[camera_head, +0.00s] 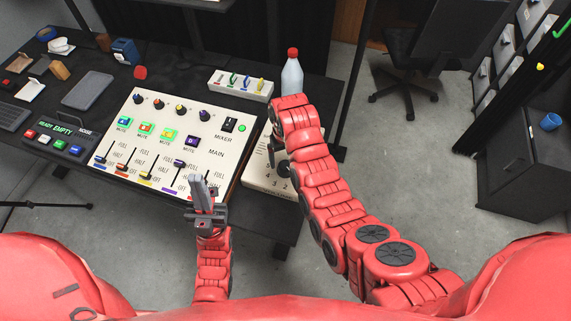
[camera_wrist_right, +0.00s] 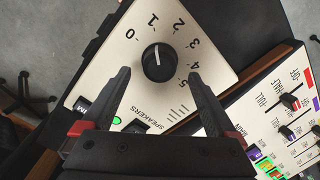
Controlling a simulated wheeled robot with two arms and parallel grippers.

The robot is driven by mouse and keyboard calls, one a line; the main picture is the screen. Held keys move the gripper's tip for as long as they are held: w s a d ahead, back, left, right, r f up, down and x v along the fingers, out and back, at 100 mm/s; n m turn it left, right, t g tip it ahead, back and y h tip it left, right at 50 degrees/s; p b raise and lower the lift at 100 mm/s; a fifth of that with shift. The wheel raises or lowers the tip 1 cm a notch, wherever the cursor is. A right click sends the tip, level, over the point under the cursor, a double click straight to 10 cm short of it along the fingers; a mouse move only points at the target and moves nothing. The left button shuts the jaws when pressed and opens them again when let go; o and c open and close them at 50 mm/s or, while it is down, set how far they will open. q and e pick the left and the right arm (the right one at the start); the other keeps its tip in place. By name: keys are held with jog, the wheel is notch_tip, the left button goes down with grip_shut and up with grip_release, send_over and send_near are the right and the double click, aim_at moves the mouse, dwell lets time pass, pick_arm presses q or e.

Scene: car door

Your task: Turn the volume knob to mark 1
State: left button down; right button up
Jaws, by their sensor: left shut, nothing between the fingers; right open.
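The volume knob (camera_wrist_right: 158,62) is a round black dial on a cream speaker panel (camera_wrist_right: 120,45), with marks 0 to 5 around it. Its white line points up in the right wrist view, roughly at mark 1. My right gripper (camera_wrist_right: 159,76) is open, with one finger on each side of the knob; I cannot tell whether they touch it. My left gripper (camera_head: 205,185) is shut and empty over the mixer's front edge.
The mixer (camera_head: 200,125) with knobs, lit buttons and sliders lies left of the panel. A bottle with a red cap (camera_head: 292,75) and a white box with colored switches (camera_head: 240,84) stand behind.

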aim_at(286, 165)
jog(key=shift+r+b, duration=0.3)
jog(key=shift+r, duration=0.55)
notch_tip(286, 165, up, 12)
jog(key=p, duration=0.9)
jog(key=shift+f+p, duration=0.2)
jog(key=shift+p, duration=0.2)
